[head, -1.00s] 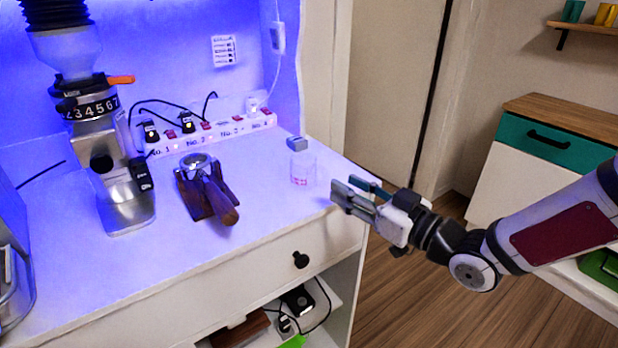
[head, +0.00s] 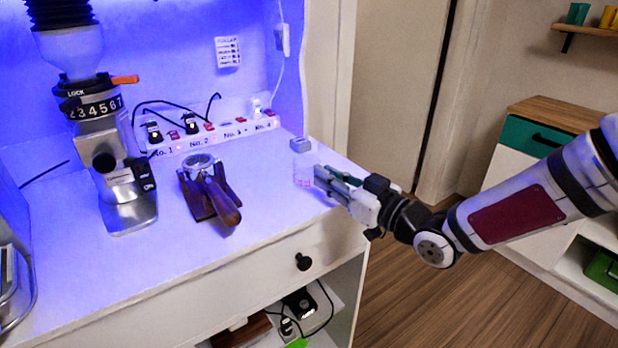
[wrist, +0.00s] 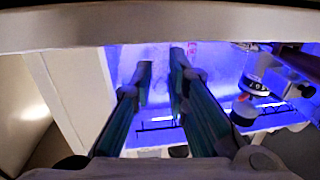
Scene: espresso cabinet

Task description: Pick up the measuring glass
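The measuring glass (head: 303,170) is a small clear vessel with red markings, upright near the right end of the white countertop. My gripper (head: 326,174) is at the right side of the glass, low over the counter, its fingers overlapping the glass's right edge in the head view. In the wrist view my gripper (wrist: 161,65) shows two fingers apart with a gap between them. The glass is faint there against the blue-lit surface, so I cannot tell whether the fingers touch it.
A small grey block (head: 300,145) sits behind the glass. A portafilter on a wooden stand (head: 208,190) and a grinder (head: 110,150) are to the left. A power strip (head: 215,137) runs along the back. The counter's front edge lies close below the glass.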

